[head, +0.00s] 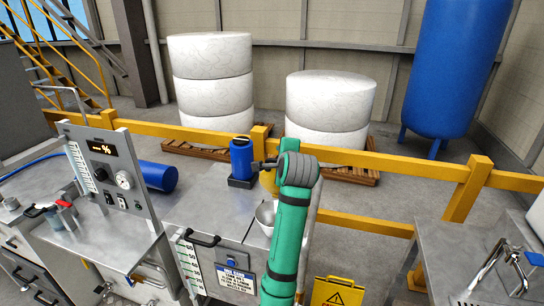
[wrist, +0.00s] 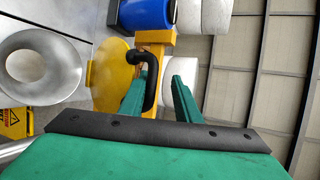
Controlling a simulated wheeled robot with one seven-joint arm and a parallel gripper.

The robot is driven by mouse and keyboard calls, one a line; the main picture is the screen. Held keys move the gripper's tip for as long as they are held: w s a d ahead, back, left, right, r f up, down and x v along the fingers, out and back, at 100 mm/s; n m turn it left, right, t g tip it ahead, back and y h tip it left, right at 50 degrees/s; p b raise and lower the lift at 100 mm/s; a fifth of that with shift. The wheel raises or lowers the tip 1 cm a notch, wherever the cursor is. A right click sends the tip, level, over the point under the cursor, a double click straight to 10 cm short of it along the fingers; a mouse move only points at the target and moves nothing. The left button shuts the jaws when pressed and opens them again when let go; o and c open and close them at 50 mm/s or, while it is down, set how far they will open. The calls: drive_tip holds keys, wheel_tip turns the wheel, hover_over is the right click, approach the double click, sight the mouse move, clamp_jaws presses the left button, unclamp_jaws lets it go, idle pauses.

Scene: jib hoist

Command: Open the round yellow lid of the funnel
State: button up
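The round yellow lid (wrist: 108,78) stands raised and tilted beside the funnel in the wrist view, with a black looped handle (wrist: 160,62) on it. The funnel (wrist: 42,62) shows its pale grey rim and bowl uncovered. In the head view the funnel (head: 265,217) is partly hidden by my arm, and a small part of the yellow lid (head: 268,180) shows above it. My gripper (wrist: 163,75) is open, its two green fingers apart. The handle's lower end overlaps the left finger; I cannot tell whether they touch. My gripper's fingers are hidden in the head view.
A blue cylinder (head: 241,158) stands behind the funnel on the metal cabinet. A control panel (head: 105,165) rises at left. Yellow railing (head: 400,165) runs behind. A yellow warning sign (head: 336,292) stands to the right of my arm, before a steel table (head: 470,240).

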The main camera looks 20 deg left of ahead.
drive_tip(key=v, duration=1.1)
drive_tip(key=shift+w+f, duration=0.1)
